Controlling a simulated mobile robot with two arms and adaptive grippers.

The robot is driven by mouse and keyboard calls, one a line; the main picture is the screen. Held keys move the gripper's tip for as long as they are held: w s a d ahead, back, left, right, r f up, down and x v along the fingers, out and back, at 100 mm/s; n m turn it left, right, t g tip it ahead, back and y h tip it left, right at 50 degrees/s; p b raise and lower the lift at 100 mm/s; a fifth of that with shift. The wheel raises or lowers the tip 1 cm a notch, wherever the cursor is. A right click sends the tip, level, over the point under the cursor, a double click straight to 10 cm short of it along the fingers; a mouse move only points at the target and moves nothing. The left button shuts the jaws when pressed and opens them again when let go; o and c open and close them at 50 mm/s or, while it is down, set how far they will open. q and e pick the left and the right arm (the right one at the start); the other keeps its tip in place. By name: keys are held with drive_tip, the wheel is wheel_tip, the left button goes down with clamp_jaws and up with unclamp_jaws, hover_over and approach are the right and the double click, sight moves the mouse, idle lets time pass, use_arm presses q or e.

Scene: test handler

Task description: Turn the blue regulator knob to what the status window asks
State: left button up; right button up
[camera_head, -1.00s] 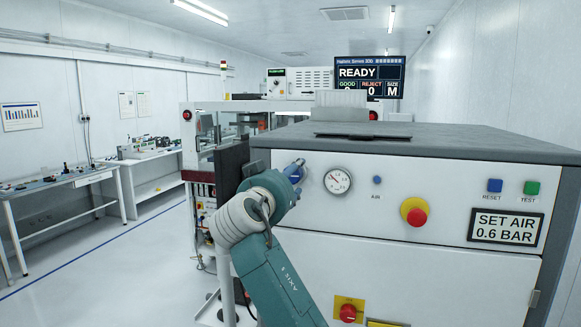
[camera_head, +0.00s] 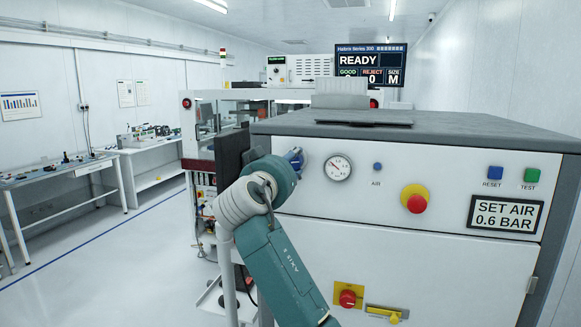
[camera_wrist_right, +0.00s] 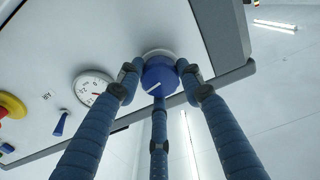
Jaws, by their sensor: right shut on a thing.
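The blue regulator knob (camera_wrist_right: 158,78) is on the machine's white front panel. It has a white pointer line and sits between the blue fingers of my right gripper (camera_wrist_right: 161,88), which are closed around it. In the head view, my right gripper (camera_head: 295,160) is at the panel's left end and mostly hides the knob. A round pressure gauge (camera_head: 338,168) is just right of it. Its needle points to the upper left, with numbers too small to read. My left gripper is not in view.
A red emergency button (camera_head: 416,203) on yellow, a blue RESET button (camera_head: 495,172) and a green TEST button (camera_head: 531,175) are on the same panel. A red rotary switch (camera_head: 348,298) is lower down. The floor at left is clear before the benches.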

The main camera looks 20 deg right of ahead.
drive_tip(key=shift+r, duration=0.1)
drive_tip(key=o, duration=1.2)
drive_tip(key=shift+c, duration=0.2)
drive_tip(key=shift+a, duration=0.1)
drive_tip(key=v, duration=1.2)
